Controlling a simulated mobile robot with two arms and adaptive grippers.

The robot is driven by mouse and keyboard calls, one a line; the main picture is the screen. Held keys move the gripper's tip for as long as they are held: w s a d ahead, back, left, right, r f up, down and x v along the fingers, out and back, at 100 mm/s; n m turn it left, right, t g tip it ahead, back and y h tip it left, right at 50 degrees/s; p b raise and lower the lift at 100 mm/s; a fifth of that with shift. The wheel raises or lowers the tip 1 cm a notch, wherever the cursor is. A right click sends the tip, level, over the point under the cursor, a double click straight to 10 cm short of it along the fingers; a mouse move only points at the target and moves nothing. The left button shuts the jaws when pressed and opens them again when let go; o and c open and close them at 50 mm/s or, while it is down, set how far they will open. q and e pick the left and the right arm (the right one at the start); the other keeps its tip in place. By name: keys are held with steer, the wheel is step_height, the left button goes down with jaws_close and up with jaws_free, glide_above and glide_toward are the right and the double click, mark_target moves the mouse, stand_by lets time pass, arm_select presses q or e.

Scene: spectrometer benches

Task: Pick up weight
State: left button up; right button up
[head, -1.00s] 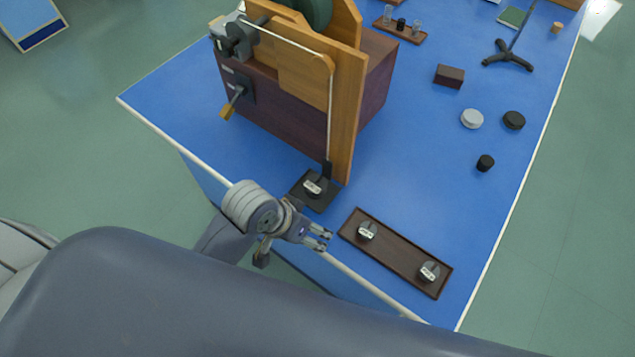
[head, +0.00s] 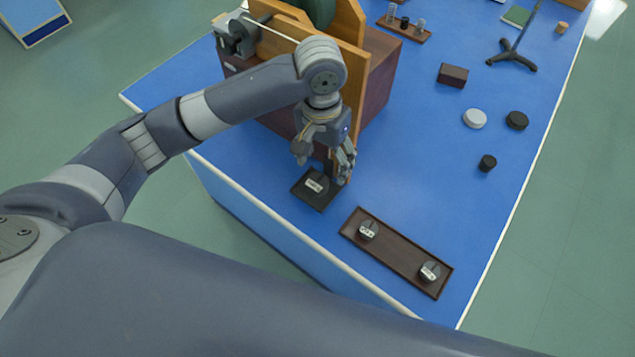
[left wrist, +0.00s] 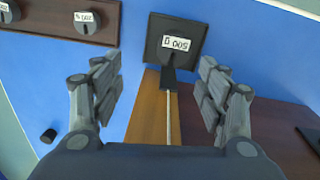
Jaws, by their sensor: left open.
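A dark weight with a white label (head: 314,185) sits on a black square plate (head: 325,198) at the foot of a wooden board. The label also shows in the left wrist view (left wrist: 176,43), on the black plate (left wrist: 153,50). A dark upright piece with a pale cord (left wrist: 168,112) stands beside it. Two more labelled weights, a left one (head: 367,230) and a right one (head: 430,271), lie in a brown tray (head: 398,254). My left gripper (head: 341,166) is open, pointing down above the plate. In the left wrist view its fingers (left wrist: 161,75) are apart, with nothing gripped. My right gripper is not visible.
The wooden apparatus (head: 380,85) stands close behind my left gripper. A small dark box (head: 452,75), a pale disc (head: 474,118) and black pieces lie farther right. The blue tabletop between tray and discs is clear.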

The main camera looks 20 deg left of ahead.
arm_select(q)
steer(key=a+r, duration=0.1)
steer(key=a, duration=0.1)
glide_above(317, 181)
steer(key=shift+y, duration=0.3)
step_height(317, 181, down, 5)
steer(key=shift+d, duration=0.1)
steer(key=shift+f+p, duration=0.9)
steer(key=shift+f, duration=1.85)
steer(key=c, duration=1.6)
